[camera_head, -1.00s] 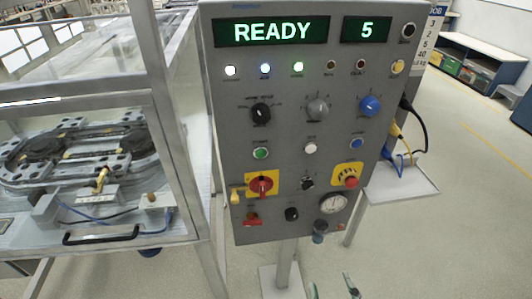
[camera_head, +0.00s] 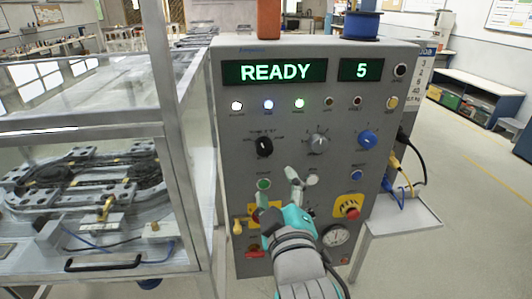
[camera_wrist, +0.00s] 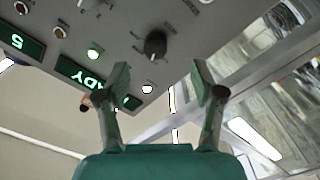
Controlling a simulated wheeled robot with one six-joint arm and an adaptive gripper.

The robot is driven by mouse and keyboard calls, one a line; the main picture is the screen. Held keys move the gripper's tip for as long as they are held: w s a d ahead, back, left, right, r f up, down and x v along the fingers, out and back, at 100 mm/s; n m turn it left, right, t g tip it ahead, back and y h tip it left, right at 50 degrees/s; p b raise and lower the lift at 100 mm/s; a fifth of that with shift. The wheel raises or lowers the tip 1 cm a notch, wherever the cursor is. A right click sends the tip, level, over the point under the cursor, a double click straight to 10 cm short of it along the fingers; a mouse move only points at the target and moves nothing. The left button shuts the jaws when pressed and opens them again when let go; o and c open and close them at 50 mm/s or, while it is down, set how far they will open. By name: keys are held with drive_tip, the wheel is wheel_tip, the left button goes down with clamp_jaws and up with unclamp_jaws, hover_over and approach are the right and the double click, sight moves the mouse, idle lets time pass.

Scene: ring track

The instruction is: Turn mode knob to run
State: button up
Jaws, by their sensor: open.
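The black knob (camera_head: 264,146) at the upper left of the grey panel (camera_head: 232,125) appears to be the mode knob; its label is too small to read. I cannot tell surely which position it points to. It also shows in the wrist view as a round black knob (camera_wrist: 155,44), beyond the fingertips and clear of them. My gripper (camera_head: 274,192) is in front of the panel, lower than this knob, with fingers toward the panel. In the wrist view my gripper (camera_wrist: 160,82) is open with nothing between its fingers. It partly hides the panel's lower controls.
A grey knob (camera_head: 318,144) and a blue knob (camera_head: 367,140) sit to the right. The display (camera_head: 275,72) reads READY. A glass-walled metal frame (camera_head: 185,160) stands left.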

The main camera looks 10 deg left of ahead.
sight(265, 151)
drive_tip(key=x, duration=0.3)
drive_tip(key=r+x, duration=0.1)
drive_tip(key=x, duration=0.7)
drive_tip(key=shift+s+a+r, duration=0.15)
drive_tip(key=shift+a+r, duration=0.2)
drive_tip(key=shift+r, duration=0.05)
drive_tip(key=c, duration=1.1)
drive_tip(key=shift+c, duration=0.2)
